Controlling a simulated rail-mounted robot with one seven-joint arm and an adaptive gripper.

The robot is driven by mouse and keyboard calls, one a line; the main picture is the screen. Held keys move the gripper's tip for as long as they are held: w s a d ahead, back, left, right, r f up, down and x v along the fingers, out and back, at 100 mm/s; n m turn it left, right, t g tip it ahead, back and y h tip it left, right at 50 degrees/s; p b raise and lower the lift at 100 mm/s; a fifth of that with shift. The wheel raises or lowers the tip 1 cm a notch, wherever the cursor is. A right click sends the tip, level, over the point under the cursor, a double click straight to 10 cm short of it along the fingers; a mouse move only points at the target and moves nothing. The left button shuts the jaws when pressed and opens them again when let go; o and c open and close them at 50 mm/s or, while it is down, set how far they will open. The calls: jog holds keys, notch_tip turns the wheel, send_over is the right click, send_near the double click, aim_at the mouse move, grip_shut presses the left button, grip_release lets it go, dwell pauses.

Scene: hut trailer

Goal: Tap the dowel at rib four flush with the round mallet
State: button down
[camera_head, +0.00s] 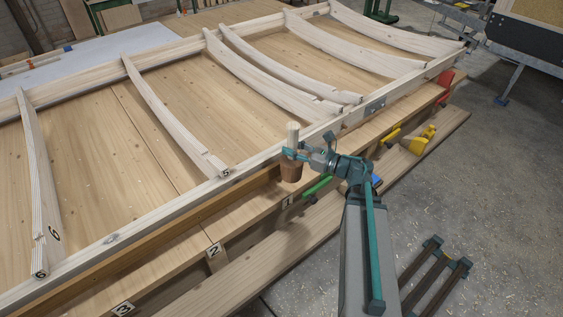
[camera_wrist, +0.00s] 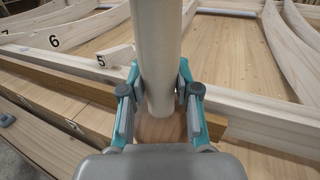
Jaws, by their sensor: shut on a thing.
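The round mallet has a pale wooden handle (camera_head: 293,132) and a brown round head (camera_head: 291,168). My gripper (camera_head: 296,152) is shut on the handle, with the head below the fingers and the handle pointing up. In the wrist view the handle (camera_wrist: 155,50) stands between my gripper's fingers (camera_wrist: 160,100), and part of the brown head (camera_wrist: 160,130) shows beneath. The mallet is over the front edge of the wooden frame (camera_head: 180,205), right of the rib marked 5 (camera_head: 170,115). I cannot make out the dowel.
The rib marked 6 (camera_head: 38,190) is at the left. A dark rack (camera_head: 435,275) stands on the floor at lower right. Floor at right is mostly clear.

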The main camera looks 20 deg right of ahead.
jog(key=w+d+f+m+t+h+b, duration=0.25)
jog(key=w+d+m+h+b, duration=0.2)
jog(key=d, duration=0.45)
jog(key=w+d+f+m+t+h+b, duration=0.25)
jog(key=d+h+b, duration=0.25)
jog(key=d, duration=0.4)
jog(key=d+m+g+h+b, duration=0.2)
jog(key=d+m+h, duration=0.6)
jog(key=d+h, duration=0.5)
jog(key=d, duration=0.5)
jog(key=shift+s+g+b, duration=0.2)
jog(key=shift+g+b, duration=0.1)
jog(key=shift+f, duration=0.1)
jog(key=shift+w+a+b, duration=0.1)
jog(key=shift+w+a, duration=0.25)
jog(key=shift+w, duration=0.4)
jog(key=shift+w+a+b, duration=0.15)
jog(key=shift+w+a, duration=0.15)
jog(key=shift+w, duration=0.45)
jog(key=shift+w+a+b, duration=0.1)
jog(key=shift+w+a, duration=0.25)
jog(key=shift+w, duration=0.4)
